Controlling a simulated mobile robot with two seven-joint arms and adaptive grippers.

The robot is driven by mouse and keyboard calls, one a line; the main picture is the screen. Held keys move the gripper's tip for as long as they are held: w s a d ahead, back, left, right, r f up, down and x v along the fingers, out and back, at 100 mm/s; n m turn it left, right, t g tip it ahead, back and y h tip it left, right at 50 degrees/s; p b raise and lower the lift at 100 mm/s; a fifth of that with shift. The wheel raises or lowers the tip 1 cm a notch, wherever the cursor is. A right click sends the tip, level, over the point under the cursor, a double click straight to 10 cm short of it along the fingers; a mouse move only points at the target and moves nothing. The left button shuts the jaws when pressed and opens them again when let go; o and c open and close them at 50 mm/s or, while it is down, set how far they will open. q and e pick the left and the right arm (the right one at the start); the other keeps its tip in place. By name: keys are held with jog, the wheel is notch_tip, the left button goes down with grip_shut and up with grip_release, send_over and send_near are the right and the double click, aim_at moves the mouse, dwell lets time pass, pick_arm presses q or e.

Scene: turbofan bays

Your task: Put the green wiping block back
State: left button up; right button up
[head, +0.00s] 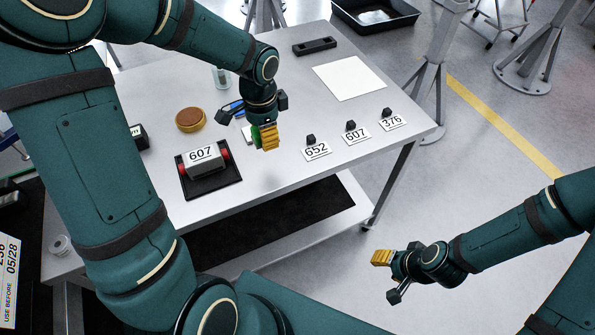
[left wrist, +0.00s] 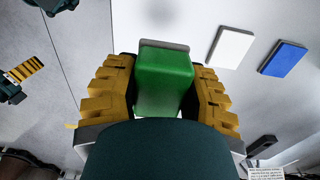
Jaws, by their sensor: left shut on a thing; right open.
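The green wiping block (left wrist: 165,78) is between the yellow fingers of my left gripper (left wrist: 160,92) in the left wrist view. A grey strip shows at its far end. In the head view, my left gripper (head: 265,137) is shut on the block and held over the white table. Only a sliver of the green block (head: 256,136) shows there. A white block (left wrist: 232,47) and a blue block (left wrist: 283,59) lie side by side, apart from the green one. In the head view, the blue block (head: 235,106) is partly hidden. My right gripper (head: 382,258) is open and empty, off the table's front.
On the table (head: 300,75) are a grey part marked 607 on a black tray (head: 210,188), a round brown-topped item (head: 190,119), a white sheet (head: 349,78), a dark bar (head: 314,46) and number cards (head: 317,151).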

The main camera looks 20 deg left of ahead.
pick_arm(q)
jog(key=shift+w+d+f, duration=0.1)
jog(key=shift+d+f, duration=0.05)
jog(key=shift+d, duration=0.05)
jog(key=shift+d+f, duration=0.15)
jog(key=shift+f, duration=0.2)
jog(key=b, duration=0.2)
send_over(272, 166)
notch_tip(272, 166, down, 5)
jog(key=shift+f, duration=0.15)
jog(key=shift+f+b, duration=0.35)
jog(key=shift+f, duration=1.6)
jog(key=shift+f, duration=0.15)
jog(key=o, duration=1.2)
jog(key=shift+c, duration=0.2)
